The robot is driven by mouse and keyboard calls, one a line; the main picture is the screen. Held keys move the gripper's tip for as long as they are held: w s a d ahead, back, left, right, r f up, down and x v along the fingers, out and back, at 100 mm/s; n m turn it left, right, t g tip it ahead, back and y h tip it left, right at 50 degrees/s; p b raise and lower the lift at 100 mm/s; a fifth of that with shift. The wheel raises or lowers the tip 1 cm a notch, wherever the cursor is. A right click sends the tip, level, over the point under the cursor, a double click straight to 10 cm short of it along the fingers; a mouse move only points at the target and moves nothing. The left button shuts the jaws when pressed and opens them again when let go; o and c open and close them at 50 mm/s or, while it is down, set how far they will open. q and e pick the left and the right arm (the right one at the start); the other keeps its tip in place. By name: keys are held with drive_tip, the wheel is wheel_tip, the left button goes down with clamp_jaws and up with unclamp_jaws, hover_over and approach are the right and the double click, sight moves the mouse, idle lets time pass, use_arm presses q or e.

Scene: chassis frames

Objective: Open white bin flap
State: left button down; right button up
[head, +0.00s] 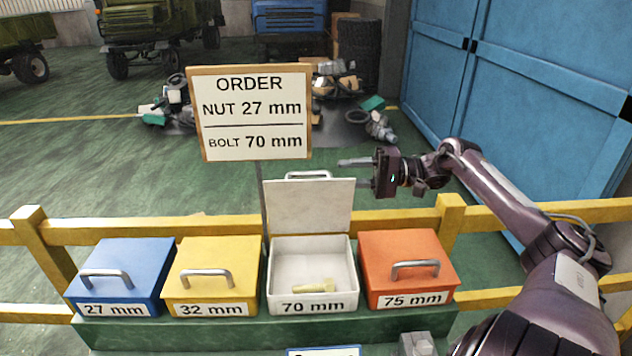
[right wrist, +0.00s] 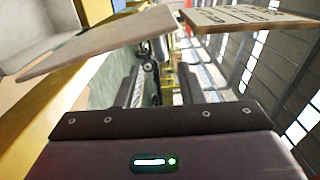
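The white bin (head: 313,306), labelled 70 mm, stands third from left in the row. Its white flap (head: 310,207) stands raised at the back, with the metal handle (head: 308,174) at its top edge. A pale yellow bolt (head: 318,286) lies inside the bin. My right gripper (head: 350,173) is open at the flap's upper right corner, its fingers pointing left. In the right wrist view, nothing sits between the fingers (right wrist: 156,82), and the flap (right wrist: 105,40) shows above them. My left gripper is not in view.
Closed blue (head: 122,262), yellow (head: 215,260) and orange (head: 405,253) bins share the green stand. The order sign (head: 250,115) rises on a post behind the white bin; it also shows in the right wrist view (right wrist: 250,17). A yellow rail (head: 200,226) runs behind the bins.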

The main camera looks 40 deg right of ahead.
sight(317, 173)
drive_tip(key=p+x, duration=0.2)
drive_tip(key=x, duration=0.5)
drive_tip(key=shift+a+r, duration=0.2)
clamp_jaws()
drive_tip(key=shift+w, duration=0.1)
